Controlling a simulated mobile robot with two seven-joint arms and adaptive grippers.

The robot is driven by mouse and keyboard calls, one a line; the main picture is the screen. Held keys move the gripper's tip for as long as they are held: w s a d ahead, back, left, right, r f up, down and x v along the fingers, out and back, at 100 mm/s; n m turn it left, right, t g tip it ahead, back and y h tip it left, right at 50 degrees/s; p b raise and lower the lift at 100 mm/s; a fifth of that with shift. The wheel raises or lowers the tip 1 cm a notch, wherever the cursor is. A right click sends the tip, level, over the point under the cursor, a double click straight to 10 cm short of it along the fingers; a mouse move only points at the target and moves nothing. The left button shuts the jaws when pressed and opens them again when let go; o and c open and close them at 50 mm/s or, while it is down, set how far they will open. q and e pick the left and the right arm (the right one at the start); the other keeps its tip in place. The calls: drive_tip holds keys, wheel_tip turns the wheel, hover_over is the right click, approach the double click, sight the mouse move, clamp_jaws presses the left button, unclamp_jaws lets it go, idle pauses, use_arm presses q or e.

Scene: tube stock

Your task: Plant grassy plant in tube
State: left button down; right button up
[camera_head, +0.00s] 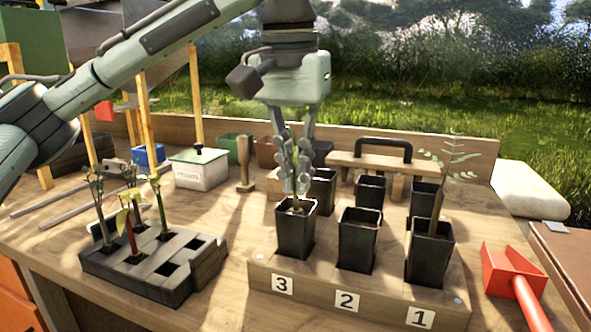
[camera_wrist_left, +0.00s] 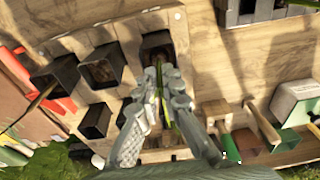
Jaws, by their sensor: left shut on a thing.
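My left gripper (camera_head: 297,190) points down over the black square tube (camera_head: 296,238) behind label 3 and is shut on the grassy plant (camera_head: 297,206). The plant's thin green stem also shows between the fingers in the left wrist view (camera_wrist_left: 168,112). Its base is at the tube's mouth; the fingers hide most of it, and I cannot tell how deep it sits. The tube behind label 2 (camera_head: 357,247) holds soil and no plant. The tube behind label 1 (camera_head: 429,262) holds a leafy plant (camera_head: 440,190). My right gripper is out of view.
A dark seedling tray (camera_head: 205,268) at left holds several seedlings and some empty cells. More black tubes stand in the wooden rack's (camera_head: 388,308) back row. A red scoop (camera_head: 515,275) lies at right. A white box (camera_head: 200,170) and a wooden tamper (camera_head: 244,165) stand behind.

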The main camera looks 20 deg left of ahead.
use_arm(q)
drive_tip(key=shift+f, duration=0.6)
idle(1.6)
drive_tip(key=c, duration=1.6)
unclamp_jaws()
drive_tip(key=c, duration=0.5)
drive_tip(key=shift+o, duration=0.2)
drive_tip(key=shift+r, duration=0.1)
drive_tip(key=shift+r, duration=4.4)
